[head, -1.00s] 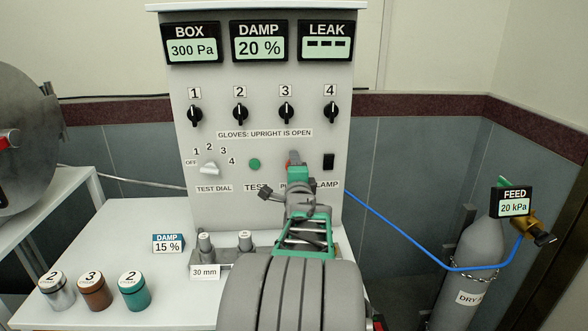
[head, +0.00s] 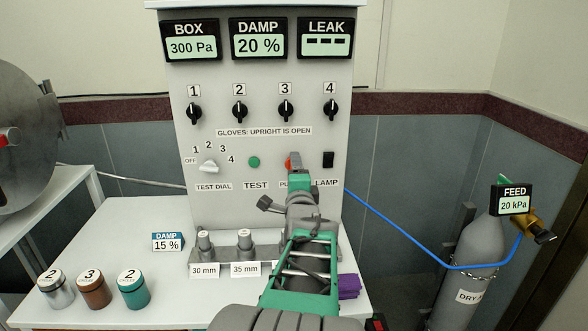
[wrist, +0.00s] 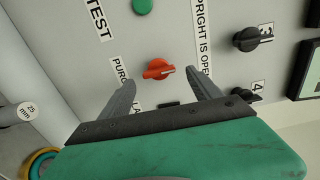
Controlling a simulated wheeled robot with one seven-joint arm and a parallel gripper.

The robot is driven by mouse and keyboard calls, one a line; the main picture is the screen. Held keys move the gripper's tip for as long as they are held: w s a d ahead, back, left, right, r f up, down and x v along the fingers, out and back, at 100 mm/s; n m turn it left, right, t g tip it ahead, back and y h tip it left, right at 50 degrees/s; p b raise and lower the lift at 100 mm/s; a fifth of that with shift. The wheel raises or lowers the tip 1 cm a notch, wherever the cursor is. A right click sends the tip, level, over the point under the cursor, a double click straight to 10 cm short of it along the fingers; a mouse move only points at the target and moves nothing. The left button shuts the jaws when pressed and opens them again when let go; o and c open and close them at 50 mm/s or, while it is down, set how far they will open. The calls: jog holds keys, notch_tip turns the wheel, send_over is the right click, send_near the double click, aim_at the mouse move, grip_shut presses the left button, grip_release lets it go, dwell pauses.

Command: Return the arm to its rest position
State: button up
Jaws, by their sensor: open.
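My arm (head: 302,262) reaches from the bottom of the head view up to the grey panel (head: 300,60). My gripper is open, with its two grey fingers (wrist: 163,80) apart in the wrist view. A red knob (wrist: 158,69) labelled PURGE shows between the fingertips, with nothing gripped. In the head view the red knob (head: 292,161) is partly covered by my green wrist, and the fingers are hidden. I cannot tell how far the fingertips are from the panel.
A black LAMP switch (head: 328,160) and glove knob 4 (head: 331,111) sit close by. Gauge posts (head: 204,243) and several lidded pots (head: 133,289) stand on the white table. A purple object (head: 349,286) lies beside my arm. A blue hose (head: 400,235) runs right to a gas cylinder (head: 470,260).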

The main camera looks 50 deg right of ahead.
jog(key=v, duration=0.2)
jog(key=shift+s+a, duration=0.25)
jog(key=shift+a, duration=0.05)
